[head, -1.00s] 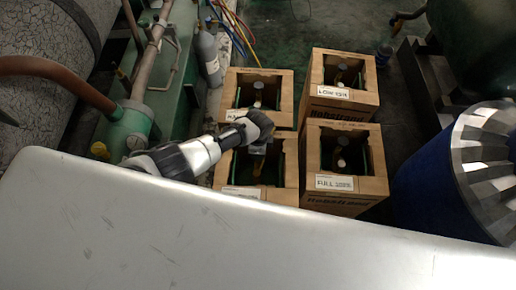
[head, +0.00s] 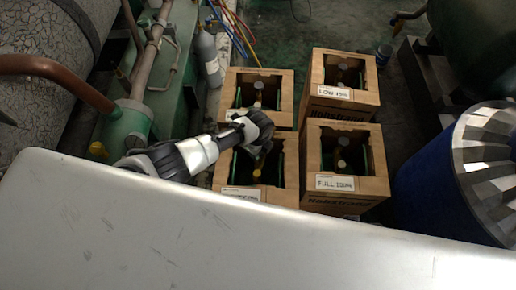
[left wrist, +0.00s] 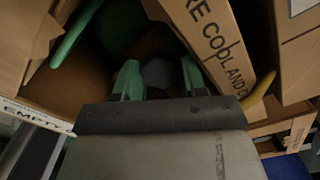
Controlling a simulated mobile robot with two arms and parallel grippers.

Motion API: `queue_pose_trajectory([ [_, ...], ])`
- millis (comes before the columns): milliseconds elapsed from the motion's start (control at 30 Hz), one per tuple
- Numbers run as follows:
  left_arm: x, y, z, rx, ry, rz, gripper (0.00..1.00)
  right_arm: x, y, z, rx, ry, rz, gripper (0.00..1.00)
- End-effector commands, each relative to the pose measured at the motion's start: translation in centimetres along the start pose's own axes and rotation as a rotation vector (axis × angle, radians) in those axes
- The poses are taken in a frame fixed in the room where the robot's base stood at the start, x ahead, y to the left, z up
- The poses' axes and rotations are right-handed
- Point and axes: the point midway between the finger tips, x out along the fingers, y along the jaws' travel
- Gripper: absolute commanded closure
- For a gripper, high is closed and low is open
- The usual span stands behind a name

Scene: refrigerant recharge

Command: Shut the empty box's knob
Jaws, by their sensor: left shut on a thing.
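The empty box (head: 284,190) is the near-left of the open-topped cardboard boxes in the head view; its front label is partly covered. In the left wrist view its label (left wrist: 38,115) reads EMPTY. My left gripper (head: 262,140) reaches over this box from the left, pointing into its opening. In the left wrist view, the green-tipped fingers of my left gripper (left wrist: 158,82) are closed on a dark grey round knob (left wrist: 158,72). The knob is dim and mostly hidden by the gripper. A green cylinder (left wrist: 122,28) shows inside the box. My right gripper is not in view.
Beside it stand the FULL 100% box (head: 376,190), the LOW box (head: 366,98) and a far-left box (head: 284,78). A blue drum (head: 425,190) is at right. Green pipework (head: 125,130) and a grey bottle (head: 209,58) are at left. A pale surface (head: 200,230) fills the foreground.

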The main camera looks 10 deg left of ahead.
Motion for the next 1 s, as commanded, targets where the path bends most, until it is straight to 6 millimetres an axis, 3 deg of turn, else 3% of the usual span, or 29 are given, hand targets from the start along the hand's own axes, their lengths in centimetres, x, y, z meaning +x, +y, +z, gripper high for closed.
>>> queue_pose_trajectory([
  [367,0.01,0.05,0.01,0.009,-0.002,0.001,0.82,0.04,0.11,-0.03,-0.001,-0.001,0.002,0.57],
  [400,0.01,0.04,0.00,0.009,-0.002,0.001,0.57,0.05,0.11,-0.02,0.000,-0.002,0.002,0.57],
  [567,0.01,0.02,0.01,0.008,-0.002,0.000,0.33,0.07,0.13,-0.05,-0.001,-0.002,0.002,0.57],
  [1000,-0.57,-0.25,0.03,0.006,-0.002,-0.008,0.33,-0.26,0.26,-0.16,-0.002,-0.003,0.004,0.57],
])
